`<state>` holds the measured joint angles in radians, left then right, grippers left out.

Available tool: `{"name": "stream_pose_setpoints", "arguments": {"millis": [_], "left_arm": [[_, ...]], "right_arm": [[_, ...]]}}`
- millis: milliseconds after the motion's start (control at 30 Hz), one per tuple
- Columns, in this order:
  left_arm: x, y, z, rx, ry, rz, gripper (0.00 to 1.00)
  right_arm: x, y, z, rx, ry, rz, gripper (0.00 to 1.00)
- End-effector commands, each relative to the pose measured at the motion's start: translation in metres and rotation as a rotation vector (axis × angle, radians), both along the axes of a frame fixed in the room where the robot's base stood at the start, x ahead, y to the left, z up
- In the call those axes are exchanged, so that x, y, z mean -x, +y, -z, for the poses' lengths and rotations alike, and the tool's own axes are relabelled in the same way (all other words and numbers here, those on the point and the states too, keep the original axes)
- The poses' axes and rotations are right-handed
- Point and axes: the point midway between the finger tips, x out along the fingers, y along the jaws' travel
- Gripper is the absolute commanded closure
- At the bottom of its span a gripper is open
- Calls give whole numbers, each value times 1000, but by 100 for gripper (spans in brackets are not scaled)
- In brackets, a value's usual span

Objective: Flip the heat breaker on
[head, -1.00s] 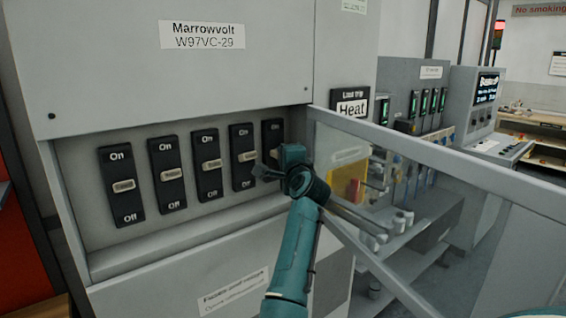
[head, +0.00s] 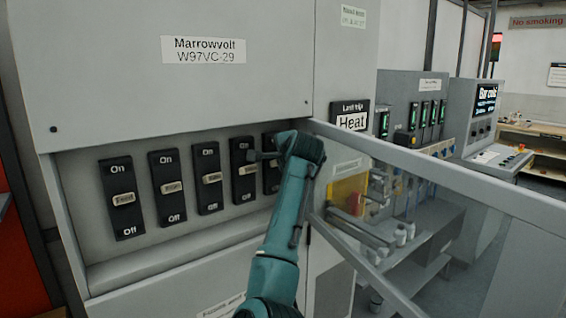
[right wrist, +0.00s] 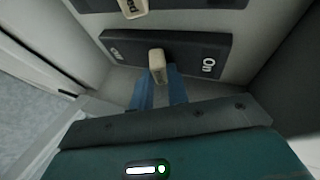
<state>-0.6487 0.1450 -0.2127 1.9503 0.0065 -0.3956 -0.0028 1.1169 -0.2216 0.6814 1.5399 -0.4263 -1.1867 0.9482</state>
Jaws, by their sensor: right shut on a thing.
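A row of black breakers with pale levers sits in a recess of the grey cabinet. The rightmost breaker (head: 271,182) is partly hidden behind my right gripper (head: 264,157). The right wrist view shows this breaker (right wrist: 190,52) with "On" at its right end and the other end's label hard to read. My right gripper (right wrist: 158,82) is shut on its lever (right wrist: 157,60), which stands about midway between the ends. The lever's own label cannot be read, so I cannot confirm it is heat. My left gripper is not in view.
A "Last trip Heat" sign (head: 351,116) hangs right of the recess. An open, clear-paned door (head: 440,175) juts out right of my arm. The other breakers, such as the leftmost (head: 122,198), stand to the left, their levers near the middle. Control consoles (head: 488,130) stand farther back.

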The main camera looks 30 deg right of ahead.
Motion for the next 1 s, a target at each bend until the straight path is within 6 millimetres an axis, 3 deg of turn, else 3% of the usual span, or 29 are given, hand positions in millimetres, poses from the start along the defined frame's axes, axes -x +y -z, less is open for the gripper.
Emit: {"name": "stream_pose_setpoints", "arguments": {"millis": [233,267,367,667,867,1000], "left_arm": [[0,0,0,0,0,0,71],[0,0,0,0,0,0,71],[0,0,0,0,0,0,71],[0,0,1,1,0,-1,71],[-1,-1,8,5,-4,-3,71],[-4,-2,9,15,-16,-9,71]], "right_arm": [[-1,1,0,1,-1,-4,100],[-1,1,-1,1,-1,-4,82],[-1,1,-1,1,-1,-4,75],[2,2,-1,1,-2,-2,75],[26,11,-10,1,-5,-1,75],[55,21,-24,2,-8,-1,75]]}}
